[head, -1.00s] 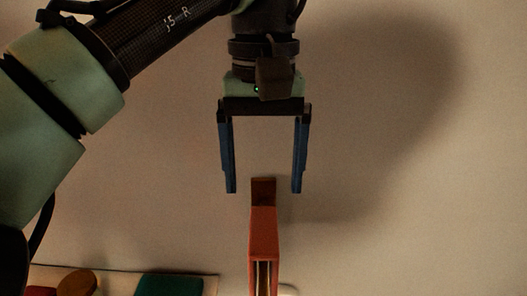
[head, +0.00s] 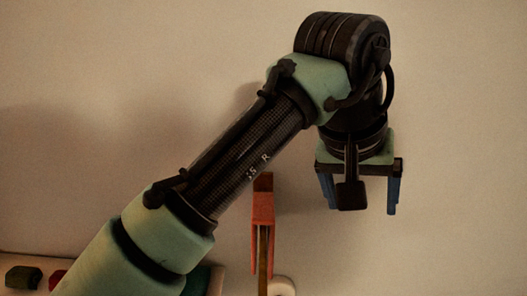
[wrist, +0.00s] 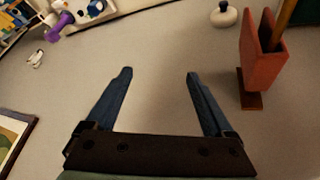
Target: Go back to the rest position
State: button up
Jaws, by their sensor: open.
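My gripper (head: 362,208) is at the right of the head view, with its blue fingers pointing down. In the wrist view my gripper (wrist: 158,73) is open, with nothing between its fingers. It is apart from everything around it. In the head view it is to the right of a narrow red holder (head: 262,215), which has a dark brown end and a thin wooden piece in it. The red holder (wrist: 261,58) also shows at the right of the wrist view.
A white round object (wrist: 224,14) is near the holder. A small penguin-like figure (wrist: 36,58) and a purple object (wrist: 60,25) are at the upper left, with a framed picture (wrist: 12,138) at the left edge. The pale surface between the fingers is clear.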

jog(key=d+r+m+t+h+b, duration=0.2)
jog(key=d+r+t+h, duration=0.15)
jog(key=d, duration=0.35)
notch_tip(320, 180, up, 8)
jog(key=s+a+r+t+h+b, duration=0.1)
jog(key=s+t+h+b, duration=0.15)
jog(key=t+h, duration=0.35)
jog(key=s+a+n+t+y, duration=0.2)
jog(key=s+a+t+y, duration=0.1)
jog(key=a, duration=0.3)
jog(key=s+a+r+n+t+y+b, duration=0.1)
jog(key=s+a+n+t+y, duration=0.1)
jog(key=s+a+t+y, duration=0.2)
jog(key=s+a+r+n+t+y+b, duration=0.1)
jog(key=s+a+t+y, duration=0.3)
jog(key=a, duration=0.5)
jog(key=shift+s+a+n+t+y, duration=0.2)
jog(key=shift+a+n+t+y, duration=0.15)
jog(key=shift+n+t+y, duration=0.65)
jog(key=shift+r+y, duration=0.1)
jog(key=shift+y, duration=0.15)
